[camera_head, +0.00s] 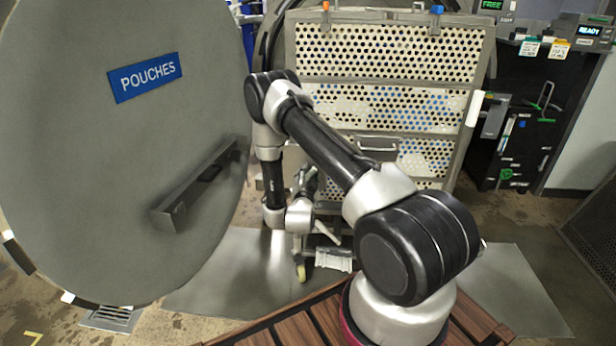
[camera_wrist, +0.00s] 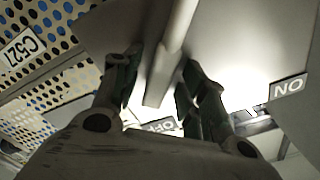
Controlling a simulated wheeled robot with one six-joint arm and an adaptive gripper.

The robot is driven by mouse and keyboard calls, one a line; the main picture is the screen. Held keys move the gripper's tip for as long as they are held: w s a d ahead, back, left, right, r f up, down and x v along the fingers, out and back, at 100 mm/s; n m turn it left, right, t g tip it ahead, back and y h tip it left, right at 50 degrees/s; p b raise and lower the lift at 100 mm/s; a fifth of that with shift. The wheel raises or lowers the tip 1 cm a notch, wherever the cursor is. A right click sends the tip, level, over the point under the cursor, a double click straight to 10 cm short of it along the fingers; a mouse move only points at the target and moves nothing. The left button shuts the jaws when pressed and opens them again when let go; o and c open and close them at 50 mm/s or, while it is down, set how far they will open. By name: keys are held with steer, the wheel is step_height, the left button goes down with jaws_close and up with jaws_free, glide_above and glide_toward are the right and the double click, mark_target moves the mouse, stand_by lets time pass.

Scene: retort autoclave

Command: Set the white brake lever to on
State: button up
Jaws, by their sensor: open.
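The brake lever (camera_wrist: 176,45) is a pale bar in the wrist view. It runs down from the top and ends between the fingers. My gripper (camera_wrist: 160,62) is open, with one finger on each side of the lever. I cannot tell whether either finger touches it. An OFF label (camera_wrist: 160,126), turned over in the picture, lies just below the lever's end. The ON label (camera_wrist: 288,88), also turned over and reading as NO, is off to the right. In the head view my arm reaches down to the cart's lower front, and my fingers are hard to make out there.
A perforated cart (camera_head: 390,91) stands ahead; its panel and C527 plate (camera_wrist: 22,48) fill the wrist view's left. A large round door (camera_head: 90,190) with a POUCHES sign (camera_head: 145,78) is at left. A dark control panel (camera_head: 540,100) is at right.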

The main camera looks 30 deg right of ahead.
steer(key=shift+w+d, duration=0.2)
steer(key=shift+w, duration=0.05)
steer(key=shift+c, duration=0.2)
jaws_close()
steer(key=shift+w+a+r+n, duration=0.3)
steer(key=shift+a+n, duration=0.1)
steer(key=shift+n, duration=0.35)
steer(key=shift+w+a+r+n, duration=0.2)
steer(key=shift+a+r+n, duration=0.15)
steer(key=shift+n, duration=0.4)
steer(key=shift+o, duration=0.2)
jaws_free()
